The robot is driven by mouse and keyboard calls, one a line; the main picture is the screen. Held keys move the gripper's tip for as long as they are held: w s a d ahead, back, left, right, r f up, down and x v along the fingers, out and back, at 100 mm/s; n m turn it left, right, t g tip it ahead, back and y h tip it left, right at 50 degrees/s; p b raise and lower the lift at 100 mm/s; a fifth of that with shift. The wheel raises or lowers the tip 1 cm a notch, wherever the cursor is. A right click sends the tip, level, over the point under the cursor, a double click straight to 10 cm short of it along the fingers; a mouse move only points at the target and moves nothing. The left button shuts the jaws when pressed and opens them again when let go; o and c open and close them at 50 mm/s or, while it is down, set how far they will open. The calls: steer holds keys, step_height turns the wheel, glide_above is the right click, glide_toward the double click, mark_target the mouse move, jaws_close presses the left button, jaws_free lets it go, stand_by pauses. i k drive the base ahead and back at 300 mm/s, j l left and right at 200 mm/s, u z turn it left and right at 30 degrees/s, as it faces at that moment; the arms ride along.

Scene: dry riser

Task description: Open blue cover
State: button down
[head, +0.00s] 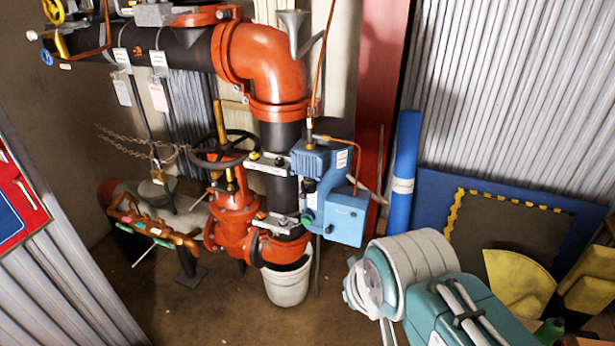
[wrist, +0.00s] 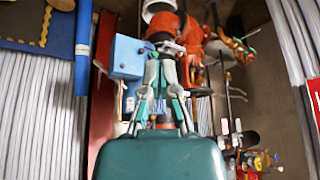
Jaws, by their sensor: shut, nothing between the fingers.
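The blue cover (head: 346,216) is the boxy part on the right side of a blue actuator unit (head: 310,178), which is fixed beside the orange-red riser pipe. It looks closed, with no gap I can make out. In the wrist view the blue box (wrist: 127,58) stands upper left of centre, to the left of my gripper (wrist: 167,46). My gripper's fingertips are together and empty, overlapping the unit in that view. Whether they touch anything I cannot tell. The gripper itself is not clear in the head view, where my teal and white arm fills the lower right.
A black handwheel (head: 225,150) stands left of the unit, and a white bucket (head: 288,284) sits below the pipe. A blue roll (head: 404,170) stands upright to the right, near a blue-edged board (head: 510,225). Yellow pieces (head: 520,283) lie far right. Floor at lower left is clear.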

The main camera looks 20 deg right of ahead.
mark_target(345, 217)
steer(key=k+j+z, duration=0.15)
steer(key=z, duration=0.25)
steer(key=k+j+z, duration=0.2)
steer(key=z, duration=0.15)
steer(key=k+j+z, duration=0.2)
steer(key=z, duration=0.2)
